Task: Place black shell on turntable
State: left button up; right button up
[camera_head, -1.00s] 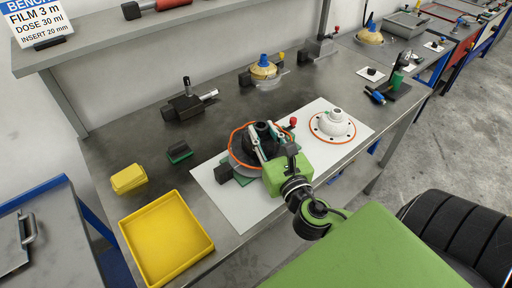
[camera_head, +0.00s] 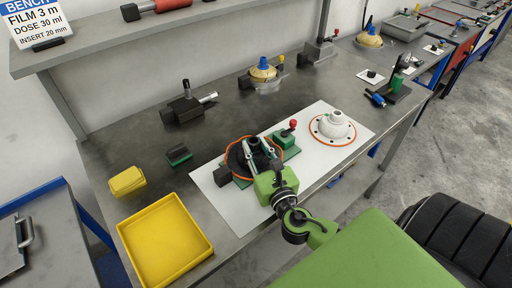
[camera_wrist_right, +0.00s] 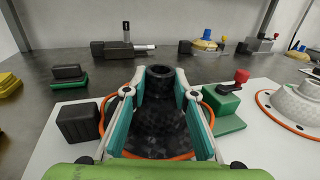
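The black shell (camera_wrist_right: 160,112) is a dark cone with a narrow open neck and an orange ring around its base. In the head view the black shell (camera_head: 243,161) sits low over the green fixture, upright as far as I can tell. The turntable is hidden beneath it. My right gripper (camera_head: 258,147) reaches in from the front. In the right wrist view its fingers (camera_wrist_right: 154,90) lie along both sides of the shell, just below the neck, and appear to press on it. My left gripper is out of view.
The green fixture (camera_head: 284,140) carries a red knob and a black block (camera_head: 222,176). A white shell (camera_head: 334,126) with an orange ring stands right on the white sheet (camera_head: 305,165). A yellow tray (camera_head: 207,250) and yellow blocks (camera_head: 127,181) are left.

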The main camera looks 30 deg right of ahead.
jog(key=o, duration=0.4)
jog(key=shift+r, duration=0.1)
jog(key=b+v, duration=0.2)
jog(key=v, duration=0.8)
jog(key=shift+s, duration=0.35)
jog(key=shift+s+a+r+b, duration=0.15)
jog(key=shift+s+b, duration=0.15)
jog(key=shift+s, duration=0.35)
